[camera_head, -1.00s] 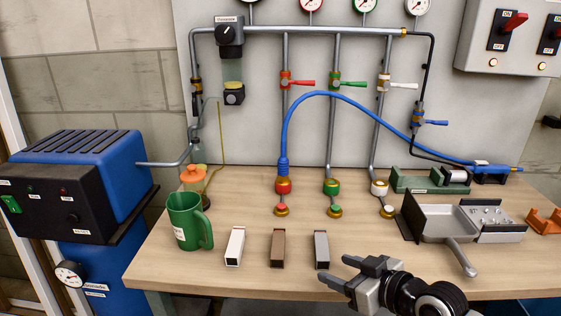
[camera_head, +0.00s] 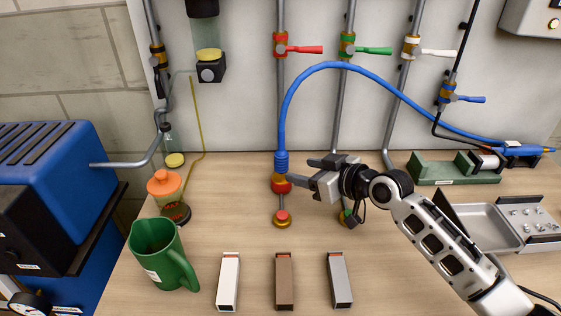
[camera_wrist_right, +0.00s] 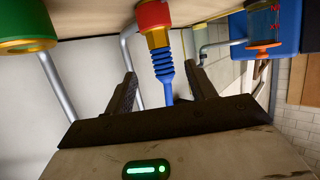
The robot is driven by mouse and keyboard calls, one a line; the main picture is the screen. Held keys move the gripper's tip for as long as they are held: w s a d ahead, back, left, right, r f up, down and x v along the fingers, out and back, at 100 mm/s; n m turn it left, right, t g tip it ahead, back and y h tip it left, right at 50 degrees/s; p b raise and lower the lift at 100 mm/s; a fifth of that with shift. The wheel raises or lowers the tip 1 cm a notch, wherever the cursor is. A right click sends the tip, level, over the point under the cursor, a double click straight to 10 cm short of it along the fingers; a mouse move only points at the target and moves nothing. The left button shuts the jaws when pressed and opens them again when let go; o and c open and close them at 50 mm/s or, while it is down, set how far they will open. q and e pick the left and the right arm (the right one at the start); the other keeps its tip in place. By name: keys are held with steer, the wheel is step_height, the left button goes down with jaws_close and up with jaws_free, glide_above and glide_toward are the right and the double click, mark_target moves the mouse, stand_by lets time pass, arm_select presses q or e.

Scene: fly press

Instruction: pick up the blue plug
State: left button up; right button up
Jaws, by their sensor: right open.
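The blue plug (camera_head: 281,163) is the ribbed end of the blue hose (camera_head: 330,66), upright on a red-collared brass fitting (camera_head: 281,184) at the bench's back. In the right wrist view the plug (camera_wrist_right: 165,72) shows between the two finger lines, with the red fitting (camera_wrist_right: 153,16) beyond it. My right gripper (camera_head: 298,171) is open, just right of the plug, its fingers pointing left toward it. I see no clear contact between the fingers and the plug. My left gripper is not in view.
A green-collared fitting (camera_wrist_right: 27,27) lies near my right gripper, partly hidden in the head view. Red (camera_head: 298,49) and green (camera_head: 366,50) valve handles are above. Brown (camera_head: 284,281), white and grey blocks and a green jug (camera_head: 160,254) stand in front.

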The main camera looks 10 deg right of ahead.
mark_target(276, 164)
steer(key=b+x, duration=0.1)
steer(key=x, duration=0.2)
steer(key=shift+w+f, duration=0.2)
steer(key=shift+f, duration=0.1)
steer(key=shift+w+a+f+b, duration=0.1)
steer(key=shift+w+a+b, duration=0.3)
steer(key=shift+w, duration=0.05)
steer(key=b+x, duration=0.2)
steer(key=x, duration=0.2)
steer(key=shift+a+b, duration=0.2)
steer(key=shift+b, duration=0.2)
steer(key=shift+w+a, duration=0.25)
steer(key=shift+w, duration=0.2)
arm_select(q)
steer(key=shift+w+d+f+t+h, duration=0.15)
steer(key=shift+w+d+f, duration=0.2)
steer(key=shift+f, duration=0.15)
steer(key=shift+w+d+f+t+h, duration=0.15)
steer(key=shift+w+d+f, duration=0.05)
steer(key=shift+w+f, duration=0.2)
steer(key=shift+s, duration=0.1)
arm_select(e)
steer(key=c, duration=0.9)
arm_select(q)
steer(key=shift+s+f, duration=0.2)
arm_select(e)
steer(key=shift+c, duration=0.9)
